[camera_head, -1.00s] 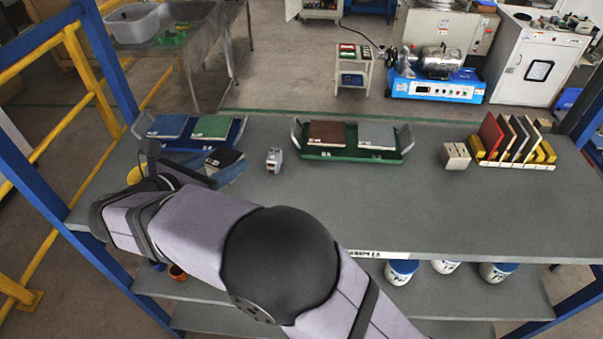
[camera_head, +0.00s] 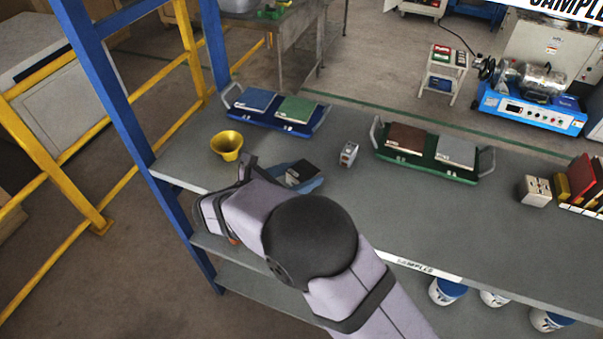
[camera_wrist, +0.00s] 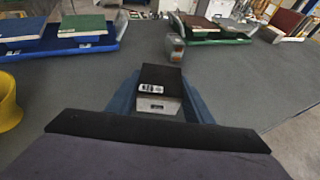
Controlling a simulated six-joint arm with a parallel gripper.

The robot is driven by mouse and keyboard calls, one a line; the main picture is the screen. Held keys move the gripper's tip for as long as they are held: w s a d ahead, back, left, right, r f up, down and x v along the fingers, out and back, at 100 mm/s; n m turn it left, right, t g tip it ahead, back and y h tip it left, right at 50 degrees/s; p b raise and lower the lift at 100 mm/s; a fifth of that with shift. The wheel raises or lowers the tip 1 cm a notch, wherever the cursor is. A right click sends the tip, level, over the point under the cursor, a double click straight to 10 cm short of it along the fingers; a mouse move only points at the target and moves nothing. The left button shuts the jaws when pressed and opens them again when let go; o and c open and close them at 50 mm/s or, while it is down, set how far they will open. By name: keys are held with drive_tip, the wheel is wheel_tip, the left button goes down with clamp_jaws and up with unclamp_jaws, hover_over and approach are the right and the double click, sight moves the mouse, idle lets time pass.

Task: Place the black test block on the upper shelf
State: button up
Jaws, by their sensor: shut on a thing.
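The black test block (camera_wrist: 160,83) is a small block with a black top and a white barcode label on its light front face. In the wrist view it sits between the two blue fingers of my gripper (camera_wrist: 161,98), which are shut on it. In the head view the block (camera_head: 302,172) shows dark between the blue fingers of my gripper (camera_head: 306,178), over the grey worktop (camera_head: 420,210). I cannot tell whether the block touches the worktop. A white sign reading "SAMPLE" (camera_head: 560,6) shows at the top right; the shelf it belongs to is not clearly seen.
A yellow funnel (camera_head: 227,145) stands left of my gripper. A blue tray (camera_head: 275,122) with two plates is behind it. A small grey device (camera_head: 348,153) and a green tray (camera_head: 425,168) are to the right. A blue post (camera_head: 105,90) rises at the left.

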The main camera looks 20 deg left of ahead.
drive_tip(key=shift+f, duration=0.3)
drive_tip(key=shift+f, duration=0.2)
drive_tip(key=o, duration=1.3)
drive_tip(key=shift+r, duration=0.25)
drive_tip(key=shift+s+a, duration=0.15)
drive_tip(key=shift+s, duration=0.1)
drive_tip(key=b+v, duration=0.4)
drive_tip(key=v, duration=0.7)
drive_tip(key=shift+s+r+b, duration=0.1)
drive_tip(key=shift+s+b, duration=0.1)
drive_tip(key=shift+b, duration=0.1)
